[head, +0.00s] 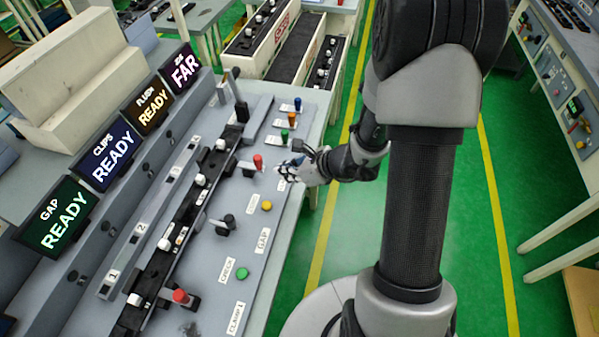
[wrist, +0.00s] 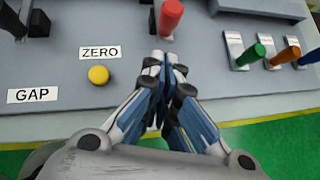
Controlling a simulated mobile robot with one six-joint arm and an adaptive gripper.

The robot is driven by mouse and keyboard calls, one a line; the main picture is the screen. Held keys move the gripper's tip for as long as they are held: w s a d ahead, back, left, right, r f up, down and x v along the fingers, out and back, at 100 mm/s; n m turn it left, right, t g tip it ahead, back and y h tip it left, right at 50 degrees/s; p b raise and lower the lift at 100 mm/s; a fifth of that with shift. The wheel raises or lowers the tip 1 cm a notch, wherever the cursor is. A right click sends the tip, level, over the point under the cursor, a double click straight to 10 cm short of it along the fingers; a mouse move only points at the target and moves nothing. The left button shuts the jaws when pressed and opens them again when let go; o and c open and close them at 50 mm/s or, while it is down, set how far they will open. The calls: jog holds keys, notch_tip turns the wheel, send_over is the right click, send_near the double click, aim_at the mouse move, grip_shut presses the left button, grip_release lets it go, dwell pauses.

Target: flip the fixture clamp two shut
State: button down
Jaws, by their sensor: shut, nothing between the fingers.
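A clamp with a red handle (head: 257,161) stands on the grey bench, at the far end of the black fixture rail; its handle is roughly upright. In the wrist view the red handle (wrist: 171,18) rises just beyond my fingertips. I take it for clamp two, as the other red-handled clamp (head: 180,296) sits by the CLAMP 1 label (head: 237,318). My gripper (head: 285,172) is shut and empty, low over the bench on the near side of the handle.
A yellow button (wrist: 98,75) labelled ZERO is left of my fingers in the wrist view. Green (wrist: 251,54), orange (wrist: 285,56) and blue (wrist: 309,58) levers stand to the right. Screens line the left.

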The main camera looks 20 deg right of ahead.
aim_at(257, 162)
jog(key=shift+w+a+r, duration=0.1)
jog(key=shift+w+a, duration=1.1)
jog(key=shift+w, duration=0.3)
jog(key=w+a, duration=0.1)
jog(key=a, duration=0.1)
jog(key=w+a+b, duration=0.1)
jog(key=shift+w+a, duration=0.35)
jog(key=shift+a, duration=0.05)
jog(key=shift+r, duration=0.1)
